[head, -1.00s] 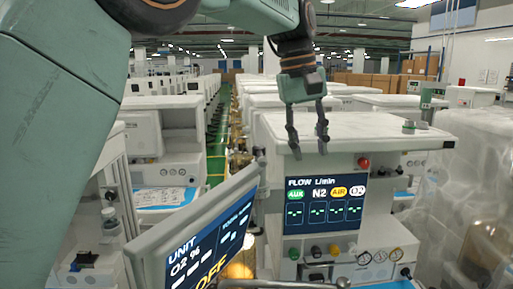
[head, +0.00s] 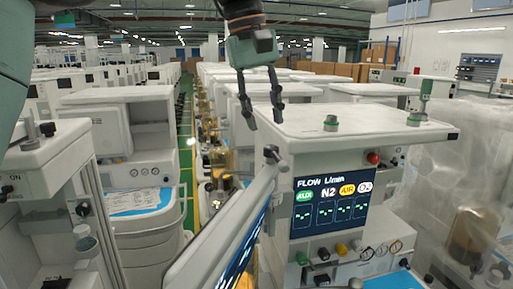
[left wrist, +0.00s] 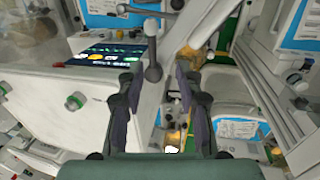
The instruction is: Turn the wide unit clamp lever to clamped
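A grey lever with a rounded end (head: 274,155) sits at the left edge of the wide white unit (head: 345,121); I take it for the clamp lever. It also shows in the left wrist view (left wrist: 153,55), just beyond and between my fingertips. My left gripper (head: 262,119) points down above the unit's left corner. Its fingers are apart with nothing between them, and they also show open in the left wrist view (left wrist: 156,78). I see no contact with the lever. The lever's clamped marking cannot be read. My right gripper is not in view.
A tilted monitor (head: 232,235) stands edge-on left of the unit's flow screen (head: 331,200). Another cart (head: 50,160) is at the left. A plastic-wrapped load (head: 462,180) is at the right.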

